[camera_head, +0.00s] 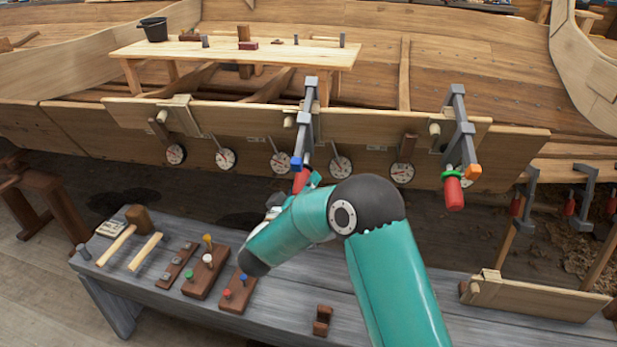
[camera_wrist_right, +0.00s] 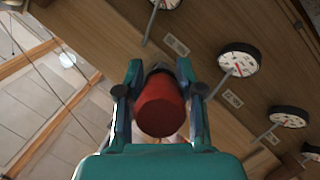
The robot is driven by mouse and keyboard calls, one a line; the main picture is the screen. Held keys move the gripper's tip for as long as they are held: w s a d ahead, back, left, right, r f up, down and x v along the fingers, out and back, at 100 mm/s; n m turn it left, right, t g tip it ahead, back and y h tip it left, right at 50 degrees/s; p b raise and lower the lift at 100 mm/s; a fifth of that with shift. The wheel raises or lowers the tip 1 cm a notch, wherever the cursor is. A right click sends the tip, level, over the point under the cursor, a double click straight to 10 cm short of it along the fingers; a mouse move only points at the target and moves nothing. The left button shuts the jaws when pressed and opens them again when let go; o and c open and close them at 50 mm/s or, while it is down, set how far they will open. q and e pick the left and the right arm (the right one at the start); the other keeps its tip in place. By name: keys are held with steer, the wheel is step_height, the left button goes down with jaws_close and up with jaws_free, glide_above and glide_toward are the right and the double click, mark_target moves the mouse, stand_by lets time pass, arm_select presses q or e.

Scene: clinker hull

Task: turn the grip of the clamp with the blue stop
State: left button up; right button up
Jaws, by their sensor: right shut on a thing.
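The clamp with the blue stop (camera_head: 296,163) hangs on the plank edge near the middle of the head view, its grey bar (camera_head: 308,120) upright. Its red grip (camera_head: 301,179) points down and is partly hidden by my right gripper (camera_head: 305,187). In the right wrist view the red grip (camera_wrist_right: 160,106) sits end-on between the two teal fingers of the right gripper (camera_wrist_right: 160,72), which are shut on it from both sides. My left gripper is in neither view.
A second clamp with an orange stop (camera_head: 472,172) and red grip (camera_head: 453,194) hangs to the right. Several dial gauges (camera_head: 340,167) line the plank (camera_head: 375,128). Below stands a grey bench (camera_head: 160,285) with a mallet (camera_head: 137,220) and wooden blocks (camera_head: 207,272).

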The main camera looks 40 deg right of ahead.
steer(key=shift+a+f+n, duration=0.1)
steer(key=shift+a+n, duration=0.05)
steer(key=shift+n, duration=0.25)
steer(key=o, duration=1.2)
steer(key=shift+h, duration=0.3)
steer(key=v, duration=1.2)
steer(key=shift+w, duration=0.1)
